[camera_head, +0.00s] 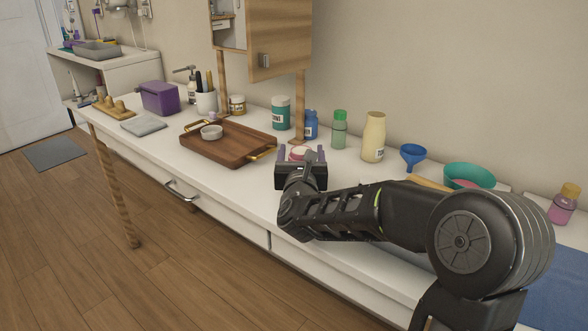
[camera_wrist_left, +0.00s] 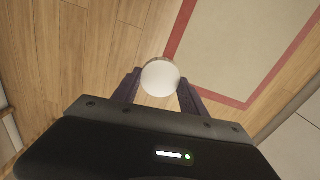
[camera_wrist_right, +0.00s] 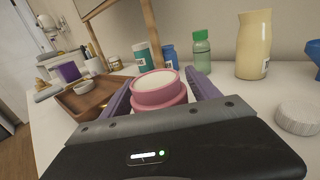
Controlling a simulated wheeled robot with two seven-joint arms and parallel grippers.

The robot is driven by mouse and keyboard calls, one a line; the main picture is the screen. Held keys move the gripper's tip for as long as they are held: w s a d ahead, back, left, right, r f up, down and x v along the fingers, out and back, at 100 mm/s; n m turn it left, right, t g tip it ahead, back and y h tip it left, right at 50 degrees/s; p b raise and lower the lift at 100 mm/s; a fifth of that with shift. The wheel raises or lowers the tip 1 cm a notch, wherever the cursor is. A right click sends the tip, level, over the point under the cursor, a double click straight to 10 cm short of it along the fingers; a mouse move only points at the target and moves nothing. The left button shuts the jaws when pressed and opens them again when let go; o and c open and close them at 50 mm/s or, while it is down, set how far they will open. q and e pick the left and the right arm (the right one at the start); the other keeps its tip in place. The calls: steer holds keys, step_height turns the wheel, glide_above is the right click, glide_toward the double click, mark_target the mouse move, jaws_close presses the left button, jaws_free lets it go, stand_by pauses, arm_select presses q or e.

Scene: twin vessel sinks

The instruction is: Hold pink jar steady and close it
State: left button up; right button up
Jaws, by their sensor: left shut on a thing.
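The pink jar (camera_wrist_right: 160,95) stands on the white counter, with a pale round surface inside its pink rim. It also shows in the head view (camera_head: 299,152). My right gripper (camera_wrist_right: 160,80) is low at the counter with a finger on each side of the jar; whether the fingers press on it I cannot tell. My left gripper (camera_wrist_left: 160,80) is out of the head view. It is shut on a white round thing (camera_wrist_left: 160,78), held above the floor. A white ribbed lid-like disc (camera_wrist_right: 298,118) lies on the counter right of the jar in the right wrist view.
A wooden tray (camera_head: 245,146) with a small white bowl lies left of the jar. Behind are a teal jar (camera_head: 281,115), blue bottle (camera_head: 311,127), green bottle (camera_head: 340,130) and cream bottle (camera_head: 374,138). A blue funnel (camera_head: 412,155) and green bowl (camera_head: 468,175) stand right.

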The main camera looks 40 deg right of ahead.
steer(key=c, duration=1.4)
steer(key=shift+c, duration=0.2)
